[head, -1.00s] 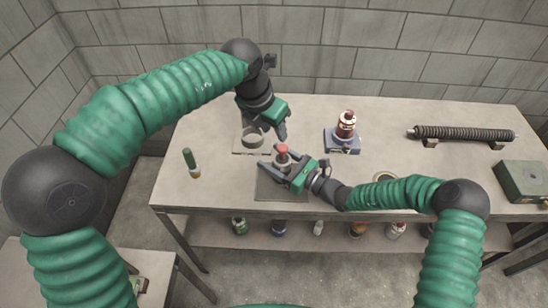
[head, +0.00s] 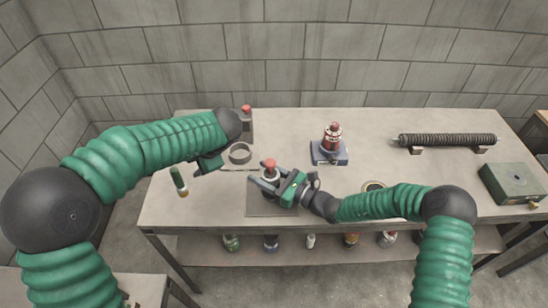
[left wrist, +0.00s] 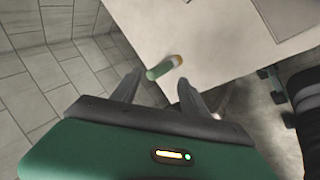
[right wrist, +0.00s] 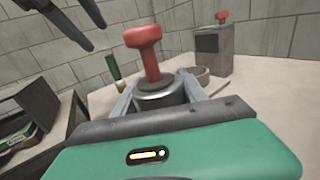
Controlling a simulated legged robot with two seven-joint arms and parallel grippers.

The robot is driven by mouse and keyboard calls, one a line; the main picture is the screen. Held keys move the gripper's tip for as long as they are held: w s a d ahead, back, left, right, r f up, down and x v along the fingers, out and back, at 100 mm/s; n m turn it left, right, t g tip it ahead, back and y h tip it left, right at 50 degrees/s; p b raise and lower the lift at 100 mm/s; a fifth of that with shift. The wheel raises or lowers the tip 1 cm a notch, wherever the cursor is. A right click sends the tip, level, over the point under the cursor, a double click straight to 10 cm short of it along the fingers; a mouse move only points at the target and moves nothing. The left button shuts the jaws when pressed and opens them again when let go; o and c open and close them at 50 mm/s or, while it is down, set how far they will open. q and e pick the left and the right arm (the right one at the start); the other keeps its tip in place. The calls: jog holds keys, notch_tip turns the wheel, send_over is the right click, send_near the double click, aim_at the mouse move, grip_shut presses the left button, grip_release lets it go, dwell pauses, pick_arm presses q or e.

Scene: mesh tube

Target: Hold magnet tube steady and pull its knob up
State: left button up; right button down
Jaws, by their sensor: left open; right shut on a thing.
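The magnet tube, a short metal cylinder (right wrist: 165,93) with a red knob (right wrist: 146,46) on a stem, stands upright. In the head view its red knob (head: 270,163) shows above the dark mat. My right gripper (head: 260,188) is shut on the tube's body, with one finger on each side of it in the right wrist view. The knob is above the fingers and free of any gripper. My left gripper (left wrist: 158,85) is open and empty, left of the tube and apart from it. Its fingers also show at the top left of the right wrist view (right wrist: 75,18).
A green tube with an orange end (head: 179,181) is close to my left gripper at the table's left. A grey ring (head: 240,153) and a grey block with a red knob (head: 246,121) are behind.

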pick_arm(q)
jog(key=w+a+m+t+y, duration=0.1)
jog(key=a+m, duration=0.1)
jog(key=w+a+r+m+t+y, duration=0.1)
jog(key=a+m+t+y, duration=0.1)
jog(key=a, duration=0.1)
jog(key=w+a+m+t+y, duration=0.1)
jog(key=a+m+y, duration=0.1)
jog(key=a, duration=0.1)
jog(key=shift+w+r+m+t, duration=0.15)
jog(key=shift+r+m+t, duration=0.2)
jog(key=shift+m+t, duration=0.05)
jog(key=w+d+r+m+t+h, duration=0.1)
jog(key=w+d+m+t, duration=0.1)
jog(key=m+t, duration=0.35)
jog(key=m+h, duration=1.9)
send_near(273, 159)
jog(key=f, duration=0.1)
jog(key=shift+t, duration=0.35)
jog(key=x, duration=1.1)
jog(key=shift+f, duration=0.1)
jog(key=shift+w+d, duration=0.25)
jog(key=shift+w, duration=0.1)
